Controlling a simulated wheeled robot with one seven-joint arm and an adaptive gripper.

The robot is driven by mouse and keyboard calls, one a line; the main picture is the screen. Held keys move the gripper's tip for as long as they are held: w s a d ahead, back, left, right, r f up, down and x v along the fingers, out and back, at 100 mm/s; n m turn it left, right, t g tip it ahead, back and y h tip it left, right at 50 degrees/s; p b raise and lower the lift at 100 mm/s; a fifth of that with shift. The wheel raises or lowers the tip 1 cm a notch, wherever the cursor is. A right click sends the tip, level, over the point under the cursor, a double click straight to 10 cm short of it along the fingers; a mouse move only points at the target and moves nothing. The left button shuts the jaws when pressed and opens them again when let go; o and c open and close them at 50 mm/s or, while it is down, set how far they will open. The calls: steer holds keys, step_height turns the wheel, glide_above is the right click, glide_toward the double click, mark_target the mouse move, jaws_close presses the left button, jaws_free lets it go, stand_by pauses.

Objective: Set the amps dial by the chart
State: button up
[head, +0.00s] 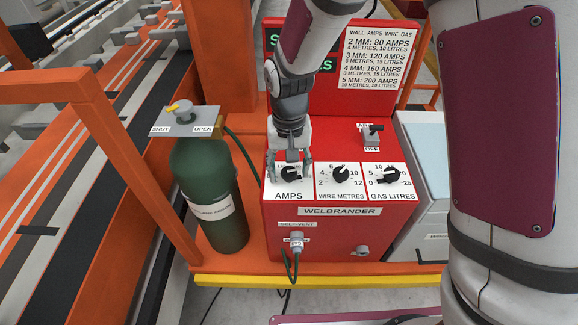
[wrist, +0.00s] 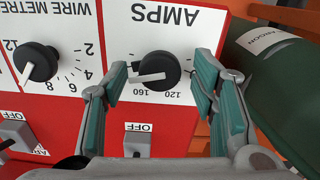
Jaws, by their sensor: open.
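The amps dial (head: 291,174) is a black knob on the white AMPS panel of the red welder. In the wrist view the dial (wrist: 158,69) appears upside down, its white pointer aimed left and slightly down, left of the 160 label. My gripper (head: 290,168) is open over the dial; in the wrist view its teal-padded fingers (wrist: 160,75) stand on either side with gaps. The chart (head: 377,60) reads 2 mm 80, 3 mm 120, 4 mm 160, 5 mm 200 amps. My arm covers part of the green-lettered display (head: 328,65) beside it.
To the right of the amps dial are the wire metres dial (head: 340,173), the gas litres dial (head: 388,174) and a toggle switch (head: 373,131) above.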

mark_target(289, 171)
step_height(289, 171, up, 12)
stand_by(0.5)
stand_by(0.3)
steer(key=s+d+r+t, duration=0.3)
steer(key=s+d+r, duration=0.5)
steer(key=d+r, duration=0.3)
steer(key=s+d+r+t, duration=0.1)
steer(key=s+d+t, duration=0.1)
steer(key=s+d, duration=0.5)
steer(key=s, duration=0.3)
steer(key=shift+s+r+m, duration=0.3)
steer(key=shift+s+r, duration=0.05)
steer(key=shift+r, duration=0.05)
stand_by(0.9)
